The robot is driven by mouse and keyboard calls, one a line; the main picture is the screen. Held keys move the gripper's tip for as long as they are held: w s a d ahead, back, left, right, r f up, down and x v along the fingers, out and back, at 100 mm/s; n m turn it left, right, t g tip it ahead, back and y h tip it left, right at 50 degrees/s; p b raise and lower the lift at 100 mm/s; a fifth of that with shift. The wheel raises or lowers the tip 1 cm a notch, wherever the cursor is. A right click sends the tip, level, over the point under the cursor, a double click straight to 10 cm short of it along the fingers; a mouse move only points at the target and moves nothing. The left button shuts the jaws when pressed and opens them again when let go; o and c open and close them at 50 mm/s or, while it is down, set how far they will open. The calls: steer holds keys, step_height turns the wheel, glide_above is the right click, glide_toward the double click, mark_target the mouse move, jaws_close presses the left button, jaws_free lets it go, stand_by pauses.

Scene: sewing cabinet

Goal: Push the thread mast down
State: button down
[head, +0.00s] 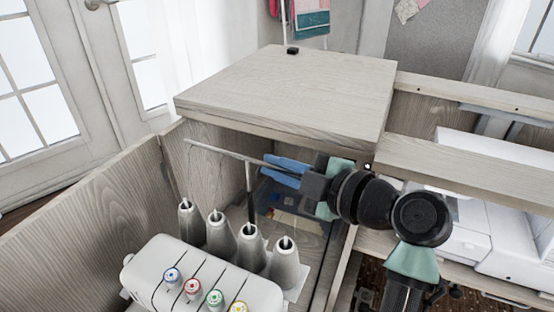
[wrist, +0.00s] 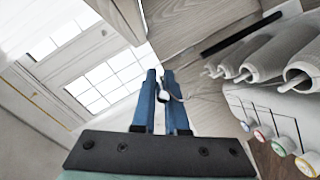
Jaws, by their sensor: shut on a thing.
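The thread mast (head: 225,151) is a thin grey crossbar on an upright post behind the serger's cones. Its crossbar stands above the cone tops, below the cabinet top. My gripper (head: 267,166), with blue fingers, reaches in from the right and is shut on the right part of the crossbar. In the wrist view my gripper (wrist: 161,88) has its fingers close together, with a small pale piece of the bar between them. A dark rod, seemingly the mast's post (wrist: 240,35), shows at the upper right there. The post's lower end is hidden behind the cones.
The white serger (head: 205,270) with coloured dials and several thread cones (head: 220,232) stands below the mast. The wooden cabinet top (head: 290,95) overhangs just behind my gripper. A side panel (head: 90,225) stands at left. A white sewing machine (head: 470,215) is at right.

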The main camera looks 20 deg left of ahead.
step_height(320, 180, down, 7)
steer(key=b, duration=0.3)
steer(key=shift+r+b, duration=0.2)
steer(key=shift+b, duration=0.15)
steer(key=c, duration=1)
jaws_free()
steer(key=shift+o, duration=0.3)
steer(key=shift+d+r, duration=0.1)
steer(key=shift+r, duration=0.05)
steer(key=p+v, duration=0.4)
steer(key=v, duration=0.8)
steer(key=shift+s+d, duration=0.2)
steer(key=shift+d, duration=0.15)
